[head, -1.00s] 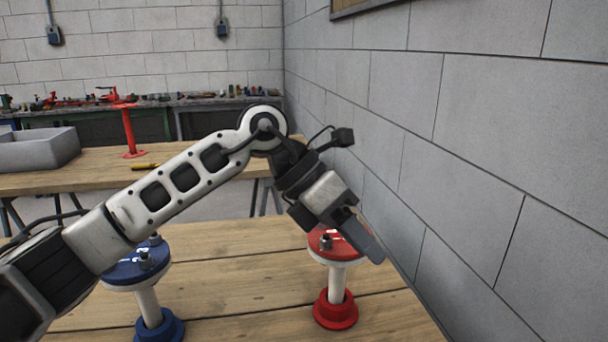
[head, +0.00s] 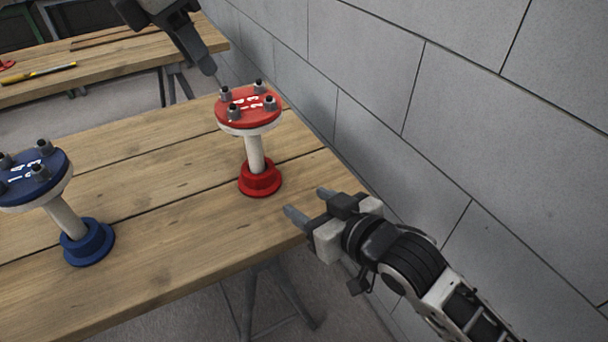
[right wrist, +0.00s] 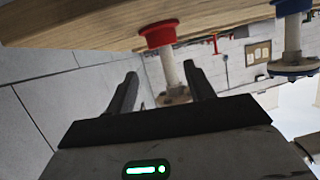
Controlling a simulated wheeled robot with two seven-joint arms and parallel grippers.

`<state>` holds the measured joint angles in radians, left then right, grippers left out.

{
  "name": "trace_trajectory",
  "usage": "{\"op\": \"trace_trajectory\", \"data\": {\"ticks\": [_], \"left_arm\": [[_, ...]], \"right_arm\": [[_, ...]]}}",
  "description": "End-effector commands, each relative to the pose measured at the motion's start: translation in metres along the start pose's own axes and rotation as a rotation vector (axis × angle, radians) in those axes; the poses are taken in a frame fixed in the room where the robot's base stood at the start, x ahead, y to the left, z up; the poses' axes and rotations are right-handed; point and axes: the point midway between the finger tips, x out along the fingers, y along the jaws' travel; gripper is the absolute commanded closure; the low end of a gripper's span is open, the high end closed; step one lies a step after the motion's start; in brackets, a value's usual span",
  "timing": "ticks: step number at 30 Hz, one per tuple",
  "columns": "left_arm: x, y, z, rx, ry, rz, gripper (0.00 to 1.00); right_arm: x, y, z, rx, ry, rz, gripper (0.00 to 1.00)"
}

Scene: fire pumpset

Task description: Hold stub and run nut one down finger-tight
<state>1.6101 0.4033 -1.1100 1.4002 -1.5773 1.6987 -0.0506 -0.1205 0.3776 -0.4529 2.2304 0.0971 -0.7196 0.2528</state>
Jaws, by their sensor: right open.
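The red stub stands upright on the wooden table (head: 180,180), with a red base (head: 260,180), white pipe (head: 254,152) and red-topped flange (head: 247,106). Several grey nuts sit on the flange, one at its near left (head: 234,112). My left gripper (head: 207,66) is just beyond and above the flange, apart from it; its finger opening cannot be made out. My right gripper (head: 308,203) is open and empty at the table's right edge, below and right of the stub. In the right wrist view, the white pipe (right wrist: 170,68) appears upside down between the fingers, further off.
A blue-topped stub (head: 33,175) with several nuts stands at the left of the same table. A grey block wall (head: 450,120) runs close along the right. Another wooden table (head: 120,60) behind holds a yellow-handled tool (head: 40,73). Bare tabletop lies between the stubs.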

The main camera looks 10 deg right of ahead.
Motion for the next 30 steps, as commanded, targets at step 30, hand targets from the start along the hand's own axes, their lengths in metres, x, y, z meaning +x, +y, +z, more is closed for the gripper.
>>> {"op": "trace_trajectory", "data": {"ticks": [30], "left_arm": [[0.0,0.0,0.0,0.0,0.0,-0.001,0.64]], "right_arm": [[0.13,-0.007,-0.055,-0.06,0.045,-0.027,0.47]]}}
